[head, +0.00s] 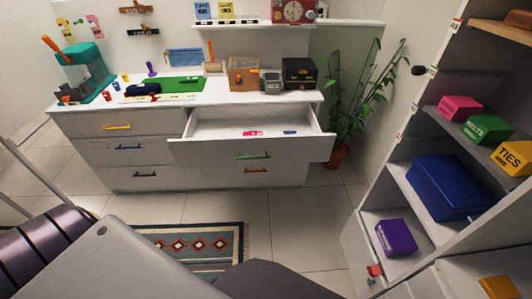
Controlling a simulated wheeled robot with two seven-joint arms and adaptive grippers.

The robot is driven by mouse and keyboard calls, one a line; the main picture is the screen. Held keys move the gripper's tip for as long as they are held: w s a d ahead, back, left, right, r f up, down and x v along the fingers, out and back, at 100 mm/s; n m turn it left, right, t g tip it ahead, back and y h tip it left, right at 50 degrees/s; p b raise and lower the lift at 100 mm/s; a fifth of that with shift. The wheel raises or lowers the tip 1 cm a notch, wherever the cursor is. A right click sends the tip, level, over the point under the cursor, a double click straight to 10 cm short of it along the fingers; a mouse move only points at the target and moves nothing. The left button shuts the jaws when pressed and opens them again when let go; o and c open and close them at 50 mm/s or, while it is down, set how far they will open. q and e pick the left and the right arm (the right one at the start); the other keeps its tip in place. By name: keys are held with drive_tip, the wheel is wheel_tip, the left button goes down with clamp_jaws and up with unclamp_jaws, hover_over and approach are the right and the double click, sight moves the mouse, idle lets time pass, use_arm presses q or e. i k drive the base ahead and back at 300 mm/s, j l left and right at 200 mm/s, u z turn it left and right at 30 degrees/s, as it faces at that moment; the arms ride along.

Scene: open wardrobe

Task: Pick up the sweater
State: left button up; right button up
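I cannot make out a sweater for certain. A small dark blue bundle (142,89) lies on the white dresser top beside a green mat (178,87); it is too small to tell whether it is cloth. A ribbed, shiny purple-grey shape (45,247) shows at the lower left, cut off by the frame edge; I cannot tell what it is. Neither of my grippers is visible. A large grey surface, probably part of my own body, covers the bottom left.
The white dresser (120,175) has its upper right drawer (250,150) pulled out, with small pink and blue items inside. A shelf unit (405,200) with colored boxes stands at right. A plant (345,110) stands between. A patterned rug (195,242) lies on the tiled floor.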

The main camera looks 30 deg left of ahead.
sight(141, 89)
drive_tip(key=u, duration=1.95)
